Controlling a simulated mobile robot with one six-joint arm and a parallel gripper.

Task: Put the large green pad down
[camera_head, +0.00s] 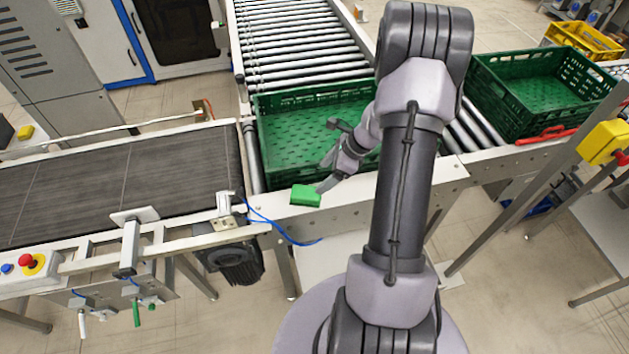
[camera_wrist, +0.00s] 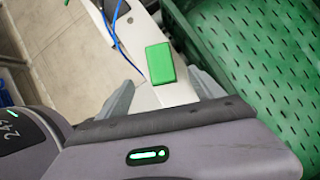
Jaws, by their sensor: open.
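The large green pad (camera_head: 305,196) is a bright green block. It lies on the pale metal edge of the conveyor frame (camera_head: 385,191), just in front of the near green crate (camera_head: 288,96). My gripper (camera_head: 324,175) is beside the pad, to its upper right in the head view. In the wrist view my gripper (camera_wrist: 162,76) has its fingers spread wide, with the pad (camera_wrist: 160,63) between and beyond the fingertips, showing gaps on both sides. Nothing is held. The pad's underside is hidden.
The near crate is right behind the pad and partly hidden by my arm. A dark belt conveyor (camera_head: 115,178) is on the left, and a blue cable (camera_head: 285,232) hangs close to the pad. Another green crate (camera_head: 494,110) stands at the right. Empty rollers (camera_head: 295,40) run behind.

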